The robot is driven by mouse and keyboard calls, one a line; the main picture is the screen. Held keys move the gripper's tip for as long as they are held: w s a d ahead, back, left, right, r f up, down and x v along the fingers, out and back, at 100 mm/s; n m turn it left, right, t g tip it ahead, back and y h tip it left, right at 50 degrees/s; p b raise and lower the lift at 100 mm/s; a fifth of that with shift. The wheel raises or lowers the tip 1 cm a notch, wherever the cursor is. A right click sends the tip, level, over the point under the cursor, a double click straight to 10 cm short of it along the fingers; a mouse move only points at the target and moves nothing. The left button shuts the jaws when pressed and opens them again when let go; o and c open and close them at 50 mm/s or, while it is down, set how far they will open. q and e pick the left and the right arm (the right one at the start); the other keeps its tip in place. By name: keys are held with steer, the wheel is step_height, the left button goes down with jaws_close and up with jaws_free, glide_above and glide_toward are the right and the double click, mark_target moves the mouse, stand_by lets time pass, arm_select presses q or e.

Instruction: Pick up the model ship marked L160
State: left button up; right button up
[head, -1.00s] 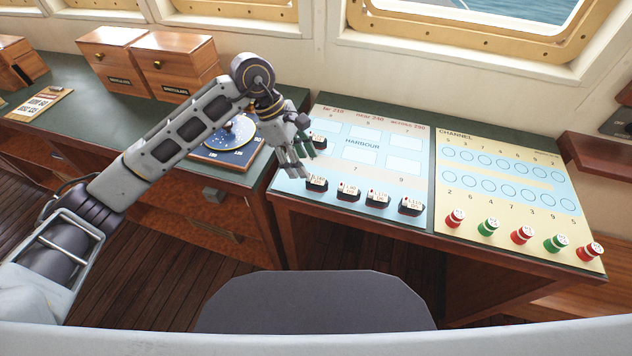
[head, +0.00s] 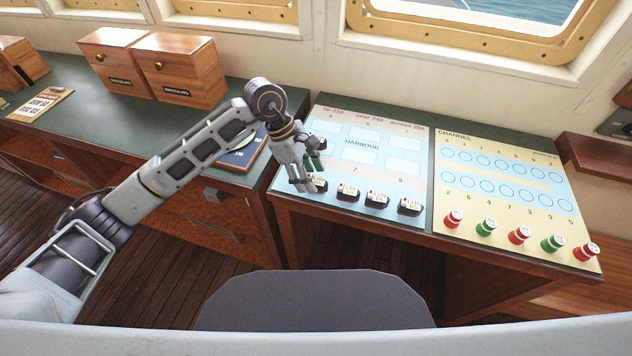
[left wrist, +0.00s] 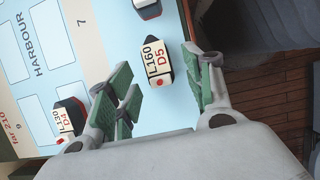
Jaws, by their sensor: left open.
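The model ship marked L160 (left wrist: 157,62) is a small dark-hulled piece with a cream top reading "L160 D5" and a red dot. In the left wrist view it lies just beyond and between my spread fingers, on the light-blue harbour board. In the head view this ship (head: 320,185) is partly hidden by my fingers at the board's front left. My left gripper (head: 308,176) is open and empty, close above it; its green-padded fingers also show in the left wrist view (left wrist: 163,88). I cannot tell whether they touch the ship. My right gripper is not in view.
A ship marked L130 (left wrist: 68,122) lies beside the left finger. More ships (head: 347,192) line the front of the harbour board (head: 362,142) to the right. The yellow channel board (head: 500,178) carries red and green buoys (head: 519,235). Wooden boxes (head: 185,68) stand at left.

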mark_target(311, 176)
arm_select(q)
steer(key=shift+x, duration=0.8)
steer(key=c, duration=1)
steer(key=shift+r, duration=0.2)
steer(key=shift+r+b, duration=0.4)
steer(key=shift+r, duration=4.45)
